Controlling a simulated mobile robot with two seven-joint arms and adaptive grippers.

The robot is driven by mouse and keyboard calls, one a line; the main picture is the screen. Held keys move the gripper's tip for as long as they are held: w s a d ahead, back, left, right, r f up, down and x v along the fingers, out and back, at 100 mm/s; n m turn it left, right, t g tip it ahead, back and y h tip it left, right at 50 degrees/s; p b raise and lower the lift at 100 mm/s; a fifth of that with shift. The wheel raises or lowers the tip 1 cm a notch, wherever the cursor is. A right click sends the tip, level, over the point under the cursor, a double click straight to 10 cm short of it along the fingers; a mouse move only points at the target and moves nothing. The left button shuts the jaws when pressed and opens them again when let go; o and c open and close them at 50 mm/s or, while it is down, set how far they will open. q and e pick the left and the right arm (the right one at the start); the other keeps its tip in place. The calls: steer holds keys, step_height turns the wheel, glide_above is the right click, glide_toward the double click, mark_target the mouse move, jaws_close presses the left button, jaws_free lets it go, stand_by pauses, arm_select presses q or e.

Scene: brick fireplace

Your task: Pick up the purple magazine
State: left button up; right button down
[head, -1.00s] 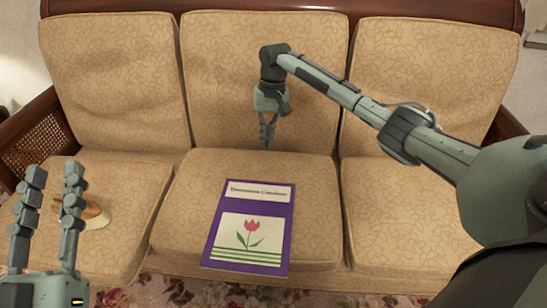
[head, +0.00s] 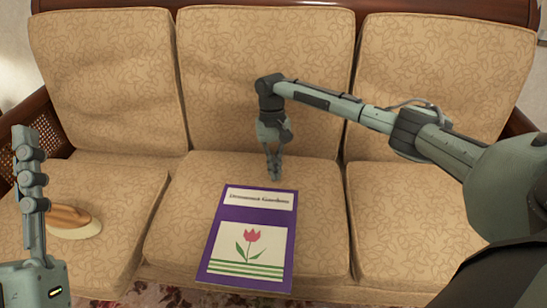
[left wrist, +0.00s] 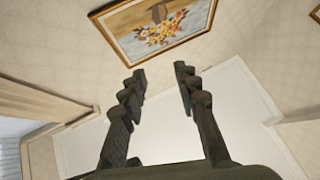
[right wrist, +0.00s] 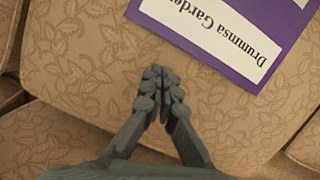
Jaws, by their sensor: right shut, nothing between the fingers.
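The purple magazine (head: 248,236) lies flat on the middle seat cushion. It has a white title strip and a pink tulip picture, and its lower end reaches the cushion's front edge. Its title end also shows at the top right of the right wrist view (right wrist: 225,65). My right gripper (head: 275,177) is shut and empty, pointing down just behind the magazine's title end, apart from it. Its closed fingers show in the right wrist view (right wrist: 161,72). My left gripper (left wrist: 158,72) is open and empty, with its fingers spread in the left wrist view; it shows partly at the head view's left edge.
The sofa has three seat cushions and three back cushions (head: 265,50). A wooden-backed brush-like object (head: 72,222) lies on the left seat cushion, close to my left gripper. The right seat cushion (head: 400,220) is clear. A framed picture (left wrist: 155,25) hangs on the wall.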

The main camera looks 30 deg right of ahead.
arm_select(q)
steer(key=shift+s+r, duration=0.1)
steer(key=shift+r, duration=0.05)
arm_select(e)
steer(key=shift+s+a, duration=0.25)
steer(key=shift+s, duration=0.35)
steer(key=shift+s+a, duration=0.2)
steer(key=shift+s, duration=0.4)
